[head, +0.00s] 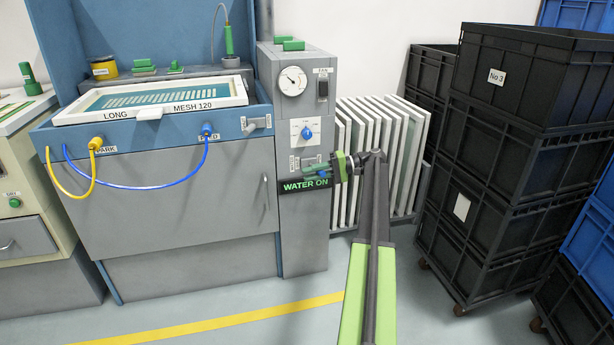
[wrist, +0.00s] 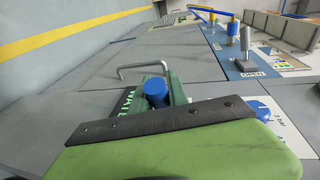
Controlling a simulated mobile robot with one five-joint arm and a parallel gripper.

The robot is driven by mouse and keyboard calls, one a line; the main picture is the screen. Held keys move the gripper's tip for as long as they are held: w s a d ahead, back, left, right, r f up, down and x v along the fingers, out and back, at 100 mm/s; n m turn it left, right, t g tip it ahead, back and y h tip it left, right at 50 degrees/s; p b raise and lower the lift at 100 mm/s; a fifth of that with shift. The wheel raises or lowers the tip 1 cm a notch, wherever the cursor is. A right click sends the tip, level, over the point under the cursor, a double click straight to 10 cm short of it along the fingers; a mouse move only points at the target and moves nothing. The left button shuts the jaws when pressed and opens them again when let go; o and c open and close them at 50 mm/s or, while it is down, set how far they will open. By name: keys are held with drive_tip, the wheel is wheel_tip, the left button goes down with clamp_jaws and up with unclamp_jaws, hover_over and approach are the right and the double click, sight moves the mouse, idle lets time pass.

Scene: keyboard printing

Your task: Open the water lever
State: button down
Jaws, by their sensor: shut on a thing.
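The water lever (head: 313,171), green with a blue part, is on the front of the grey control column, just above a black sign (head: 306,184) that reads "WATER ON" in green. My gripper (head: 329,169) comes in from the right and is shut on the lever. In the wrist view the lever's green body and blue round part (wrist: 157,91) show just beyond one green finger with a dark pad. That finger hides the rest of the lever and the grip itself. Part of the sign's lettering shows beside the lever in the wrist view.
The grey column (head: 302,235) also bears a gauge (head: 292,81) and a blue dial (head: 306,133) above the lever. A washout sink with a screen frame (head: 150,100) stands left. Upright white panels (head: 385,150) and stacked black crates (head: 490,190) stand close on the right.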

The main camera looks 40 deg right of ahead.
drive_tip(key=shift+a, duration=0.3)
drive_tip(key=c, duration=1.3)
unclamp_jaws()
drive_tip(key=shift+w+a, duration=0.15)
drive_tip(key=shift+w, duration=0.1)
drive_tip(key=shift+s, duration=0.1)
